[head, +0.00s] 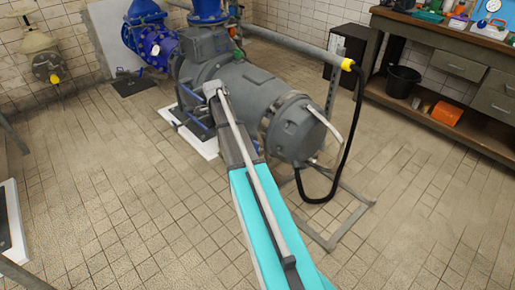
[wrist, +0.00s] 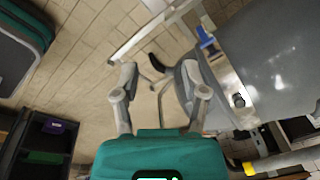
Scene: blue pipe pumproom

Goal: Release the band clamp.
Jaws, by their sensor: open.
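In the wrist view a shiny metal band, which looks like the band clamp (wrist: 229,78), wraps the large grey cylinder (wrist: 275,60). A small blue part sits at its upper end and a dark round bolt or knob lower down. My gripper (wrist: 165,84) is open, with two grey fingers apart and nothing between them. It is left of the band and apart from it in the picture; the depth gap is hard to judge. In the head view the cylinder is the grey pump motor (head: 247,88); a pale band shows near its end cover. I cannot make out my fingertips there.
A pale curved bar (head: 325,120) is at the motor's end cover. A black hose (head: 352,125) hangs from a yellow-tipped pipe (head: 347,64) beside a low grey floor frame (head: 345,228). A workbench (head: 450,44) stands at the right.

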